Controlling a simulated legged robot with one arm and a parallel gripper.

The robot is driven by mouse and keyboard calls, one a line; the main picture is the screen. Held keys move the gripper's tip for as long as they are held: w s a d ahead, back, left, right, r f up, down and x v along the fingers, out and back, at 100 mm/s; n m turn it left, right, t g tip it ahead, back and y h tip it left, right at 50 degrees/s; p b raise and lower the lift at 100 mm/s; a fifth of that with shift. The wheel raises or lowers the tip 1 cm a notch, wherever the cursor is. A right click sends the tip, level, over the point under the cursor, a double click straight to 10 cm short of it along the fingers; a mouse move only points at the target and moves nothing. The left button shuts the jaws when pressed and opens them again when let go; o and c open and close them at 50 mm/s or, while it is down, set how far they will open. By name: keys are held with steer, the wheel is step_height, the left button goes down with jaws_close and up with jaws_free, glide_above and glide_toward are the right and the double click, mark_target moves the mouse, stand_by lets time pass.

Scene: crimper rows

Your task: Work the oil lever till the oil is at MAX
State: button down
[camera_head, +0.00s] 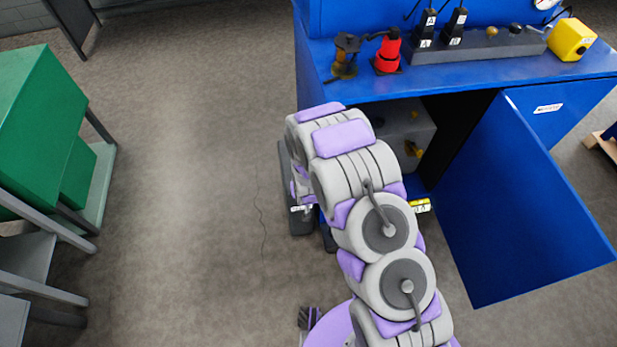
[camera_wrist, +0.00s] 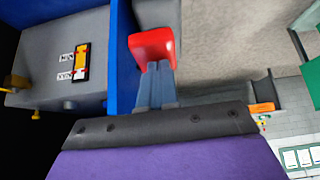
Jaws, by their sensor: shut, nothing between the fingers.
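The grey oil tank (camera_wrist: 35,55) stands inside the blue cabinet, and part of it shows in the head view (camera_head: 395,125). Its gauge (camera_wrist: 82,62), a yellow strip in a dark frame with two small labels beside it, is tilted in the wrist view. The exact oil level is too small to read. A red block-like piece (camera_wrist: 152,47), which looks like the oil lever's grip, is at my fingertips beside the cabinet's blue edge. My gripper (camera_wrist: 158,68) is shut with nothing between its fingers. Whether they touch the red piece I cannot tell. My arm hides this spot in the head view.
The blue cabinet door (camera_head: 525,205) stands open on the right. A red part (camera_head: 387,52), a brown part (camera_head: 345,55) and a yellow box (camera_head: 572,39) sit on the bench top. A green machine (camera_head: 40,120) stands at left. The floor between is clear.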

steer(key=f+t, duration=0.1)
steer(key=f, duration=0.1)
steer(key=d+f+t, duration=0.1)
steer(key=f, duration=0.3)
steer(key=shift+d+t+y, duration=0.25)
steer(key=shift+t+y, duration=0.15)
steer(key=shift+w+a+f+t, duration=0.15)
steer(key=shift+a+f+t, duration=0.3)
steer(key=shift+f+t, duration=0.2)
steer(key=shift+d, duration=0.1)
steer(key=shift+f, duration=0.1)
